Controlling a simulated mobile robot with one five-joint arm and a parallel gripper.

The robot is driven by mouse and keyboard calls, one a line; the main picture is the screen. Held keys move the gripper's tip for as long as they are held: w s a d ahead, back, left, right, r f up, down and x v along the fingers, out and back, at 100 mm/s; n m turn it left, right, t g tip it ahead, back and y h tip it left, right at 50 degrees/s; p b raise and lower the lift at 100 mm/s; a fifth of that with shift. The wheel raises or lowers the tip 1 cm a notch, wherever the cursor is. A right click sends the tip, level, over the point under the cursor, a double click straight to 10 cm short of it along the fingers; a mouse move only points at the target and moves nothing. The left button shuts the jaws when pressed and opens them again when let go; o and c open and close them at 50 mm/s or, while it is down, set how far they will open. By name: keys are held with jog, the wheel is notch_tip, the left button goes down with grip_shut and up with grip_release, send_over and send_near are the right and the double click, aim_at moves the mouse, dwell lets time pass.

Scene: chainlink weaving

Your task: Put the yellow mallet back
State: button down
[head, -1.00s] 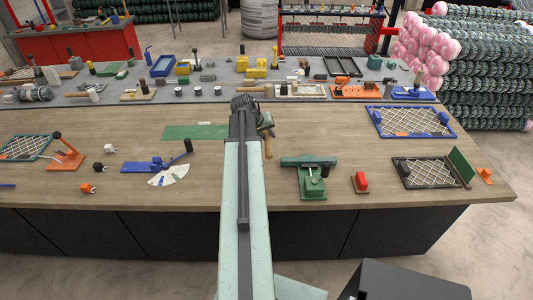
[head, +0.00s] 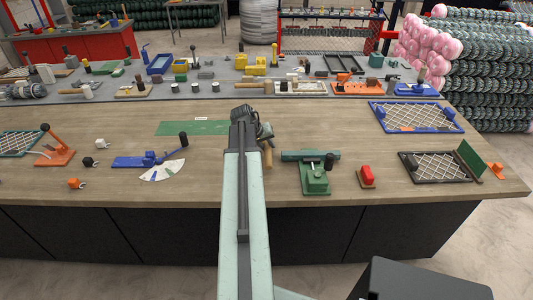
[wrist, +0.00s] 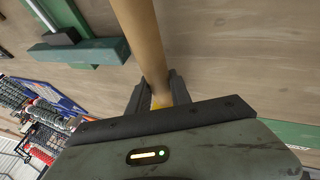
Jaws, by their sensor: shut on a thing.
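My gripper (wrist: 160,96) is shut on the yellow mallet. In the wrist view its pale wooden handle (wrist: 142,35) runs up out of the picture from between the fingers, with a bit of yellow showing at the grip. In the head view my gripper (head: 257,127) is over the middle of the bench, partly hidden behind my arm, and the handle (head: 267,158) hangs down at its right. The mallet's far end is out of the wrist view. A flat green mat (head: 192,128) with a small white label lies just left of my gripper.
A blue tool (head: 150,160) with a fan-shaped scale lies to the left. A row of tools, including another wooden-handled one (head: 238,92), fills the grey back strip.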

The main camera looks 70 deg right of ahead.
jog(key=shift+f, duration=0.1)
jog(key=c, duration=1.6)
grip_release()
jog(key=shift+f, duration=0.15)
jog(key=o, duration=0.4)
jog(key=shift+o, duration=0.2)
jog(key=p+v, duration=0.6)
jog(key=v, duration=0.1)
jog(key=shift+a+r+p, duration=0.25)
jog(key=shift+a+p, duration=0.1)
jog(key=shift+a, duration=0.05)
jog(key=shift+w, duration=0.1)
